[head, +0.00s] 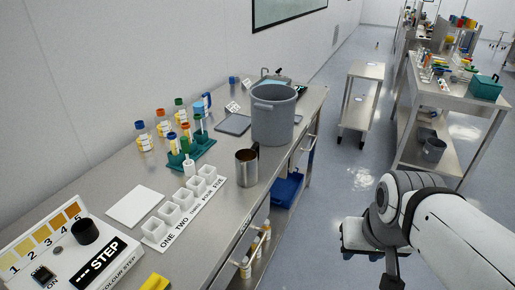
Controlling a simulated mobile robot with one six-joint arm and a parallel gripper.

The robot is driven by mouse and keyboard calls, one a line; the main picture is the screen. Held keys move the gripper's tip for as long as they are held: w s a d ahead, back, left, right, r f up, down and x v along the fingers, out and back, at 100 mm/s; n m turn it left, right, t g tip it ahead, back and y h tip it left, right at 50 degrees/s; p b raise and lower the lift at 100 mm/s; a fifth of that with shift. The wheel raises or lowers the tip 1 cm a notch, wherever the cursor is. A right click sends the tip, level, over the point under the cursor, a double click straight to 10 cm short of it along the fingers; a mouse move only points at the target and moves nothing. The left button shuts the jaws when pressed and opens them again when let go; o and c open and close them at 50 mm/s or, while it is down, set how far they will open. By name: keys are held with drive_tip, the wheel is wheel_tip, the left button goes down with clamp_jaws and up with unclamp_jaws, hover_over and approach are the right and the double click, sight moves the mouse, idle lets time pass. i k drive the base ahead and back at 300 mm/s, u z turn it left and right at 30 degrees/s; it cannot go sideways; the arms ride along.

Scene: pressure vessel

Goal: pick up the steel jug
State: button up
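The steel jug (246,170) stands upright on the steel bench (222,222), near its front edge in the middle of the head view. It is a shiny open-topped cylinder with a dark handle at its upper right. A large grey bucket (273,120) stands just behind it and to its right. My gripper (374,262) is off the bench over the floor, to the right of the jug and well apart from it. My wrist hides part of the gripper, and its finger opening is unclear.
Left of the jug are a strip of white cups (183,208), a green tube rack (190,155) and several capped bottles. A colour-step box (65,250) is at the front left. A blue bin (286,188) sits on the lower shelf. Floor between the bench and cart (361,100) is clear.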

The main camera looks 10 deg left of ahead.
sight(246, 159)
drive_tip(key=z, duration=0.05)
drive_tip(key=i, duration=1)
drive_tip(key=u, duration=0.05)
